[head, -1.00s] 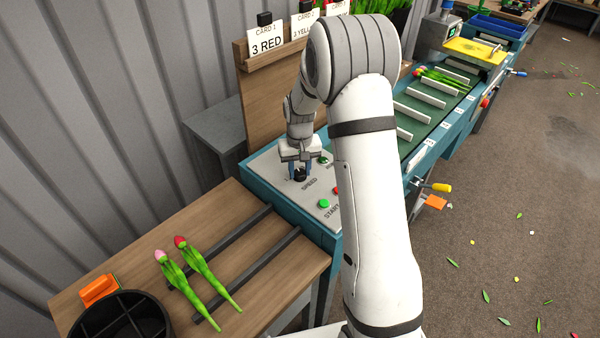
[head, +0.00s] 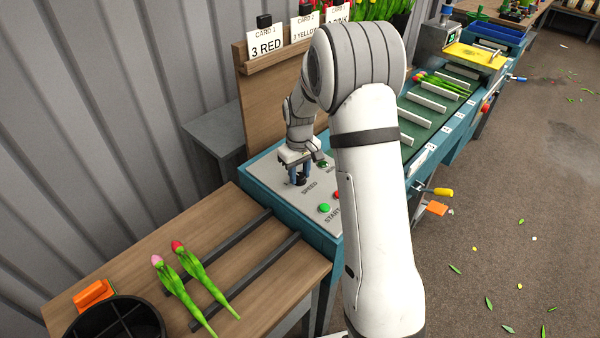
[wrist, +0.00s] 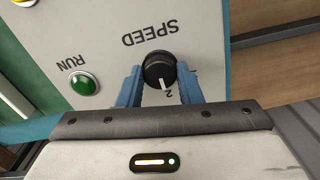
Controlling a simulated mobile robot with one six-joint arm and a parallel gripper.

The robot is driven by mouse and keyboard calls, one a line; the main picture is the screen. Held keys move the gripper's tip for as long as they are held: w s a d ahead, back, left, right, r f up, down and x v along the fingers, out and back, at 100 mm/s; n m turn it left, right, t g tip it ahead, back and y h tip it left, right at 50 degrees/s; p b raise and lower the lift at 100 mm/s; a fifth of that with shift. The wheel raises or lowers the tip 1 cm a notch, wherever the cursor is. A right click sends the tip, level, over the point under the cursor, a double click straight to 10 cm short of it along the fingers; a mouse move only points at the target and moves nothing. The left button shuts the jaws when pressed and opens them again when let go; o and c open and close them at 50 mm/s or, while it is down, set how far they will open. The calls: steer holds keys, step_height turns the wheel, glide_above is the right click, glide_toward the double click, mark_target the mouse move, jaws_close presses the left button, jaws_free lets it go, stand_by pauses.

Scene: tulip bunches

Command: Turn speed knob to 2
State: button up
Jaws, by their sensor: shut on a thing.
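The black round speed knob (wrist: 160,68) sits on the pale control panel (wrist: 215,40), under the upside-down word SPEED in the wrist view. Its white pointer line points at the printed 2 beside its rim. My gripper (wrist: 158,80) has its blue fingers on both sides of the knob, shut on it. In the head view my gripper (head: 299,176) points down at the panel, and its fingers hide most of the knob (head: 301,181).
A green RUN button (wrist: 84,82) is close to one finger. A green START button (head: 324,208) and a red button (head: 337,195) are on the panel. Two tulips (head: 190,285) lie on the wooden table (head: 150,250) near black rails. A conveyor (head: 418,118) runs behind my arm.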

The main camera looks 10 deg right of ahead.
mark_target(300, 175)
steer(key=o, duration=1)
step_height(300, 175, up, 8)
steer(key=shift+f+b, duration=0.1)
steer(key=shift+b, duration=0.25)
steer(key=s+r+m+t, duration=0.1)
steer(key=s+r, duration=0.3)
steer(key=s, duration=0.3)
steer(key=s+r+m, duration=0.1)
steer(key=s+r, duration=0.4)
steer(key=s, duration=0.2)
steer(key=s+m, duration=0.1)
steer(key=s, duration=0.4)
steer(key=s+t, duration=0.1)
steer(key=s, duration=0.4)
steer(key=s+m, duration=0.1)
steer(key=s, duration=0.4)
steer(key=shift+m+t, duration=0.3)
steer(key=shift+t, duration=0.1)
